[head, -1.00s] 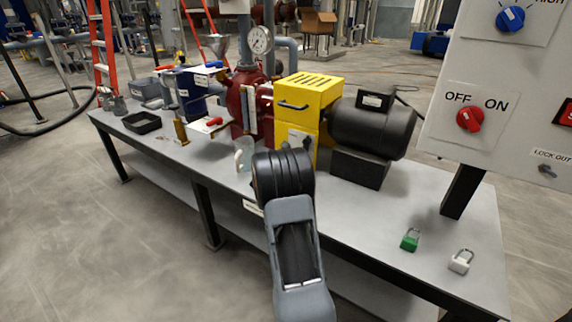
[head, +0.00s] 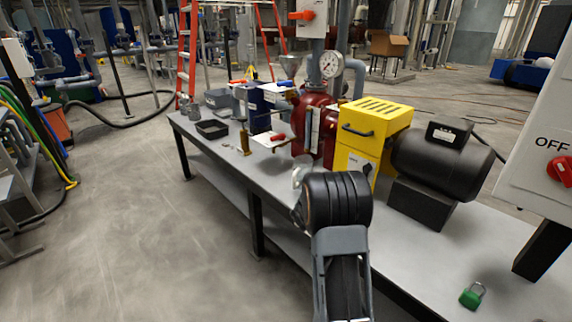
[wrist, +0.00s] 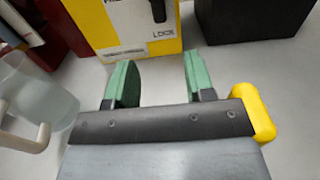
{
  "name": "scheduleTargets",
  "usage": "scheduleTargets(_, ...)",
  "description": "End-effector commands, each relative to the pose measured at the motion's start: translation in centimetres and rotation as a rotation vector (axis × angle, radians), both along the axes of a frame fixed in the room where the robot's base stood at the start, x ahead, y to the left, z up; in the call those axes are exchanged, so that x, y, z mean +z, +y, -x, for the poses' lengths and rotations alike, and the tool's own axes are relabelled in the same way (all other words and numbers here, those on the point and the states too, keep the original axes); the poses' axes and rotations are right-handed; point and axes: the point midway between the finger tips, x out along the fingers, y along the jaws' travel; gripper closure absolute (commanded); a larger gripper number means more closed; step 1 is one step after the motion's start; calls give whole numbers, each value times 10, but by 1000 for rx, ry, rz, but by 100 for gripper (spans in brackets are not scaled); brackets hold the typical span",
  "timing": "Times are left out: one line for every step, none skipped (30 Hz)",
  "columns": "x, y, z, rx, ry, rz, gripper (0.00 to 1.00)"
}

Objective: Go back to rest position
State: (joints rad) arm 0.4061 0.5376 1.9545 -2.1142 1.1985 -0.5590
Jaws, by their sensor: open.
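My gripper (wrist: 156,82) shows in the wrist view with its two green fingers apart and nothing between them. It points toward the foot of the yellow guard box (wrist: 132,28) over the grey bench top. In the head view my own arm hides the gripper. The yellow guard box (head: 372,135) stands on the bench there, with the black motor (head: 443,160) to its right. A clear jug (wrist: 35,95) with a pale handle stands left of my gripper in the wrist view, apart from the fingers.
The bench (head: 225,165) carries a red pump (head: 312,115) with a gauge, a black tray (head: 212,129) and a green padlock (head: 472,295). A control panel (head: 540,150) with a red switch stands at the right. The floor left of the bench (head: 120,220) is open.

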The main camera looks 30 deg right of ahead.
Motion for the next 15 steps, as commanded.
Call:
scheduleTargets(0, 0, 0, 0, 0, 0, 51)
scheduleTargets(0, 0, 0, 0, 0, 0, 51)
scheduleTargets(0, 0, 0, 0, 0, 0, 51)
scheduleTargets(1, 0, 0, -1, -3, -2, 51)
scheduleTargets(4, 1, 1, -4, -7, -5, 51)
scheduleTargets(10, 3, 3, -12, -20, -16, 51)
scheduleTargets(17, 5, 5, -22, -35, -28, 51)
scheduleTargets(26, 7, 9, -36, -57, -46, 51)
scheduleTargets(41, 12, 15, -62, -96, -78, 51)
scheduleTargets(54, 17, 21, -87, -132, -109, 51)
scheduleTargets(68, 23, 27, -113, -173, -146, 51)
scheduleTargets(88, 33, 38, -157, -239, -206, 51)
scheduleTargets(103, 42, 47, -191, -294, -255, 51)
scheduleTargets(117, 52, 56, -229, -350, -309, 51)
scheduleTargets(136, 66, 69, -280, -433, -390, 51)
